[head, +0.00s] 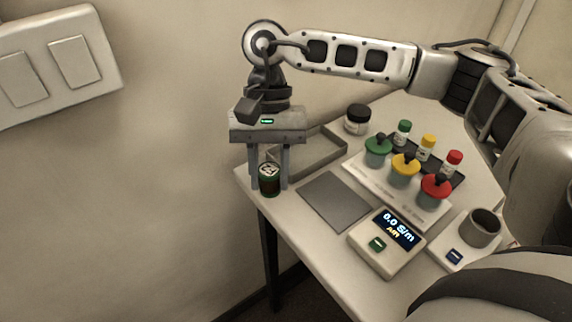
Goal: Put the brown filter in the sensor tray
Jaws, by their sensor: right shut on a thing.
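My right gripper (269,176) points down over the far left end of the table, its two fingers on either side of a small dark brown cylinder with a green rim and a pale marked top, which I take as the brown filter (269,184). It is shut on this cylinder. I cannot tell whether the cylinder's base touches the table. A shallow grey open tray (325,157), perhaps the sensor tray, lies just behind and right of the gripper, partly hidden by it. The visible part of the tray looks empty. My left gripper is not in view.
A flat grey mat (335,200) lies bare on the table (300,222). A dark-lidded jar (357,120) stands behind the tray. To the right are several coloured-lidded pots and bottles, a meter (388,243) reading 0.0 and a grey cup (482,228). The table's left edge is close to the cylinder.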

